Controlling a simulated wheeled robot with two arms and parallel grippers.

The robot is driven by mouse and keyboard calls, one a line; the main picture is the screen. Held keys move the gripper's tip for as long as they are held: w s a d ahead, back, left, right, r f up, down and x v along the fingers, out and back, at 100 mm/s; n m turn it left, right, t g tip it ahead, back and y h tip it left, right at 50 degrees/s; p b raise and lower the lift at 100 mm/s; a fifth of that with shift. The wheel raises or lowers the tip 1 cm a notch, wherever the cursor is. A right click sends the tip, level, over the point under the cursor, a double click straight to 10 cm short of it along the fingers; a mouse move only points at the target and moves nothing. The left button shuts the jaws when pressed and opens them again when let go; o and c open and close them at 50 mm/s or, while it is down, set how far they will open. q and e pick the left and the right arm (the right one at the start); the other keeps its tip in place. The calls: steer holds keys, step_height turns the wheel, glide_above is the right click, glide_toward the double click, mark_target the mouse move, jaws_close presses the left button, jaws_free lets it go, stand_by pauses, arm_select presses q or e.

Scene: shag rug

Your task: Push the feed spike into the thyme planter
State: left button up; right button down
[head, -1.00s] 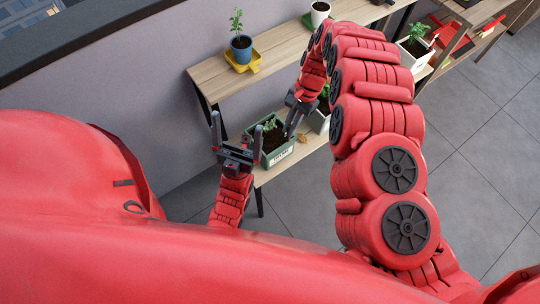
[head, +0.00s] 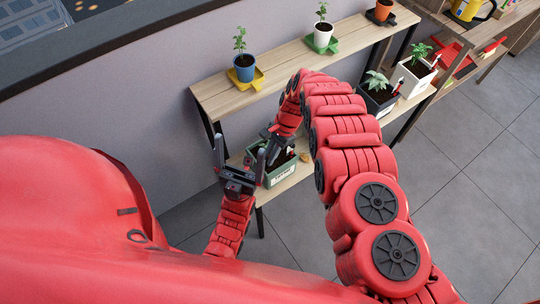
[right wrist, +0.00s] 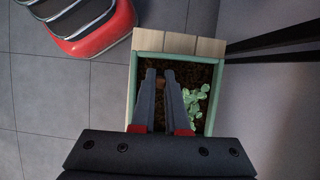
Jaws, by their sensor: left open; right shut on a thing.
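The green planter (head: 284,174) with a white label on its front stands on the lower shelf. It holds dark soil and a leafy plant (right wrist: 195,102), seen in the right wrist view. My right gripper (head: 270,150) is over this planter, its fingers pointing down at the soil. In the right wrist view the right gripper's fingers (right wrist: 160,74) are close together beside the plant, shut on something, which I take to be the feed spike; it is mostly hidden. My left gripper (head: 239,155) is open and empty, with its fingers up, just left of the planter.
A blue pot (head: 244,68) on a yellow saucer and a white pot (head: 322,35) stand on the upper shelf (head: 285,62). A black planter (head: 378,97) and a white planter (head: 412,80) stand further right. Grey floor lies open in front.

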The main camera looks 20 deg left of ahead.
steer(key=shift+f, duration=0.4)
steer(key=c, duration=0.9)
jaws_free()
steer(key=shift+r, duration=0.1)
steer(key=b+v, duration=0.1)
steer(key=v, duration=1.1)
steer(key=shift+b, duration=0.35)
